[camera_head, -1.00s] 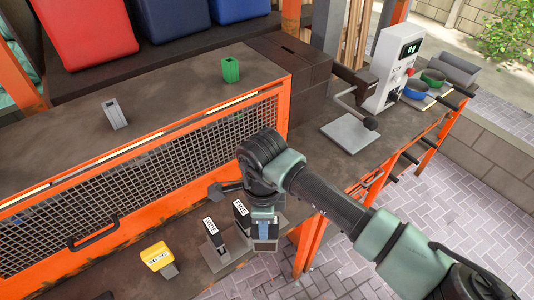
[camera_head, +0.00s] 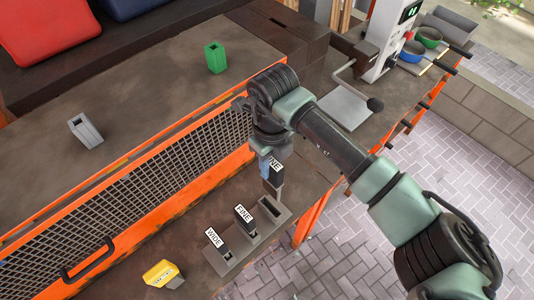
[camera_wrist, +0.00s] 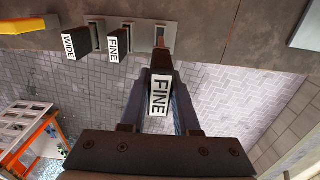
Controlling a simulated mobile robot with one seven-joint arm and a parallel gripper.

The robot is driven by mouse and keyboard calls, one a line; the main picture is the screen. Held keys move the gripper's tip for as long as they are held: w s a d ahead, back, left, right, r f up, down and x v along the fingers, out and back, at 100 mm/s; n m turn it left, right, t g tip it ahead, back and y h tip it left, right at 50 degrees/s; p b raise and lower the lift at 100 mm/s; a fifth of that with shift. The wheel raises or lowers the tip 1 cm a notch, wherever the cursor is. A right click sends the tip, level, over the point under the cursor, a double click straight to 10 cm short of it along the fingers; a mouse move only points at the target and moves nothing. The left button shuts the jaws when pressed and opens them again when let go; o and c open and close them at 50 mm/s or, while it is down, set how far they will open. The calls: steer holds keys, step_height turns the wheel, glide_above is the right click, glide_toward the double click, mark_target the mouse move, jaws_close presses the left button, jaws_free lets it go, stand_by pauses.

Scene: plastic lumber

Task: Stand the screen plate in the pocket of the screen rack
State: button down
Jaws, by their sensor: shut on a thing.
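My gripper (camera_head: 268,166) is shut on a dark screen plate with a white FINE label (camera_head: 275,172). The plate also shows between my fingers in the wrist view (camera_wrist: 160,95). In the head view it is above and behind the right end of the grey screen rack (camera_head: 258,243), apart from it. The rack's right pocket (camera_head: 270,208) is an empty dark slot. Another FINE plate (camera_head: 244,218) stands in the middle of the rack and a WIDE plate (camera_head: 216,241) stands at its left. The held plate's lower end is partly hidden in the wrist view.
A yellow block (camera_head: 162,273) stands left of the rack. An orange-framed mesh panel (camera_head: 150,195) runs close behind. A green block (camera_head: 215,57) and a grey block (camera_head: 85,130) stand on the bench beyond. A grey scale plate (camera_head: 343,105) lies at the right.

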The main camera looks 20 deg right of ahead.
mark_target(270, 194)
steer(key=shift+s, duration=0.1)
steer(key=shift+f+b, duration=5.35)
steer(key=shift+f, duration=1.5)
steer(key=c, duration=0.6)
jaws_free()
steer(key=shift+o, duration=0.2)
steer(key=shift+f, duration=0.1)
